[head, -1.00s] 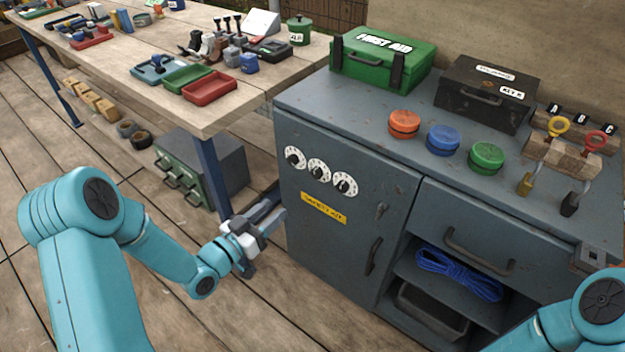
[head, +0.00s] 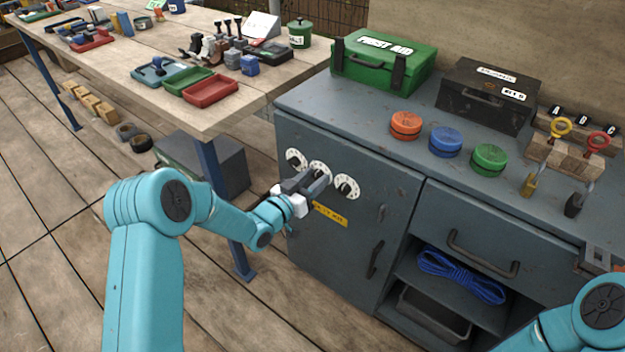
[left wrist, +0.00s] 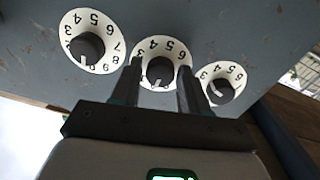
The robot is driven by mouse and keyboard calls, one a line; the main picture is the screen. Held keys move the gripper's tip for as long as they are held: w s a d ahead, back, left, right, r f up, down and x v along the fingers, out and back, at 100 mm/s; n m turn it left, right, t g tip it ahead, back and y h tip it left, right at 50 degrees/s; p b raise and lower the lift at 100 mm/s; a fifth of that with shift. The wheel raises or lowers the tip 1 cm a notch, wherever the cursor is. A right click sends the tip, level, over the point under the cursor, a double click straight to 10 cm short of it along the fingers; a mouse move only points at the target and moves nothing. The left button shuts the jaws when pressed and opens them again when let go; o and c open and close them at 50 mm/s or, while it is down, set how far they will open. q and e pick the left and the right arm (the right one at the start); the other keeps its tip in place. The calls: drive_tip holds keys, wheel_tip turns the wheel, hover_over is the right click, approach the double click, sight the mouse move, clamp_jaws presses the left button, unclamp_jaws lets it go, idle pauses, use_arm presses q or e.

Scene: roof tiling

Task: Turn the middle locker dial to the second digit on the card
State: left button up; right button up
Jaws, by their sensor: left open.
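The middle locker dial (head: 320,168) is a white disc with a black knob on the grey locker door, between the left dial (head: 296,159) and the right dial (head: 346,187). My left gripper (head: 320,182) is in front of it and partly hides it. In the left wrist view my open left gripper (left wrist: 158,82) has one finger on each side of the middle dial's knob (left wrist: 160,72). I cannot tell whether the fingers touch it. The numbers appear upside down there. I cannot make out a card with digits. Only part of my right arm shows, without its gripper.
A yellow label (head: 330,214) and a door handle (head: 374,258) are below the dials. The cabinet top holds a green first aid box (head: 383,62), a black box (head: 485,95) and coloured round lids. A wooden workbench (head: 130,50) stands at the left.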

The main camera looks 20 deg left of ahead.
use_arm(q)
drive_tip(key=c, duration=0.8)
drive_tip(key=shift+o, duration=0.2)
